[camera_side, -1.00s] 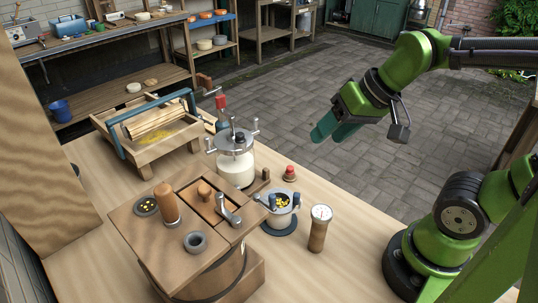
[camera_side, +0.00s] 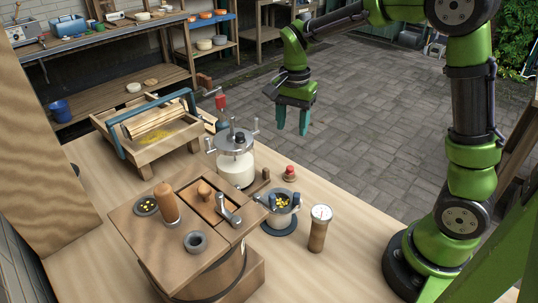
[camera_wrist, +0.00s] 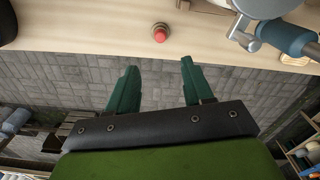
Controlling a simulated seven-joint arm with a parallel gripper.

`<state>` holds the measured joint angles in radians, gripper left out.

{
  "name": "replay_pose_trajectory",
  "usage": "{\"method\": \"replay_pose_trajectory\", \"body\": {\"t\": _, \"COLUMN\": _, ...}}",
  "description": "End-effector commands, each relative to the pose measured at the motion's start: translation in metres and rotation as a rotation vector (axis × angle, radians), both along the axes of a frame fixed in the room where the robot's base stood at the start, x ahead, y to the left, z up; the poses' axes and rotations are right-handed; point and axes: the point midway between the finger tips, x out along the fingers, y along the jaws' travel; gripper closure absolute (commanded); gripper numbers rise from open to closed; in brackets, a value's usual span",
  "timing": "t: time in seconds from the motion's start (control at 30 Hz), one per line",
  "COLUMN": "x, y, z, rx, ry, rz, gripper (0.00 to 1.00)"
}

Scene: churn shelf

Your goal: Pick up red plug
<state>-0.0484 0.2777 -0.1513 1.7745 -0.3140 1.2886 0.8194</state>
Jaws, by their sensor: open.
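The red plug (camera_side: 290,170) is a small red-topped piece with a paler base. It stands upright on the wooden table, right of the milk canister, in the side view. In the wrist view the red plug (camera_wrist: 160,33) sits at the top, centred just beyond the gap between the fingers. My gripper (camera_side: 292,130) points down with its teal fingers spread, empty, above and behind the plug in the side view. In the wrist view both fingers of my gripper (camera_wrist: 155,75) show apart with nothing between them.
A glass canister (camera_side: 236,168) with a metal lid stands left of the plug. A small pot (camera_side: 283,216) with yellow bits and an upright gauge (camera_side: 320,228) stand nearer. A wooden churn box (camera_side: 190,235) is at the front left. The table is bare right of the plug.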

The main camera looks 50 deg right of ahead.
Motion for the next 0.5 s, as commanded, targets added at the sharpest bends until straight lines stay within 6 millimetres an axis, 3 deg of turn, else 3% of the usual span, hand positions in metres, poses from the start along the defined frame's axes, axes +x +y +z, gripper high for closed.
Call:
{"method": "replay_pose_trajectory", "body": {"t": 0.1, "x": -0.001, "y": 0.000, "z": -0.029, "rx": 0.000, "ry": 0.007, "rz": 0.001, "gripper": 0.49}}
{"method": "replay_pose_trajectory", "body": {"t": 0.3, "x": -0.001, "y": 0.000, "z": -0.067, "rx": 0.001, "ry": 0.003, "rz": 0.002, "gripper": 0.49}}
{"method": "replay_pose_trajectory", "body": {"t": 0.5, "x": 0.000, "y": 0.000, "z": -0.084, "rx": 0.001, "ry": 0.000, "rz": 0.002, "gripper": 0.49}}
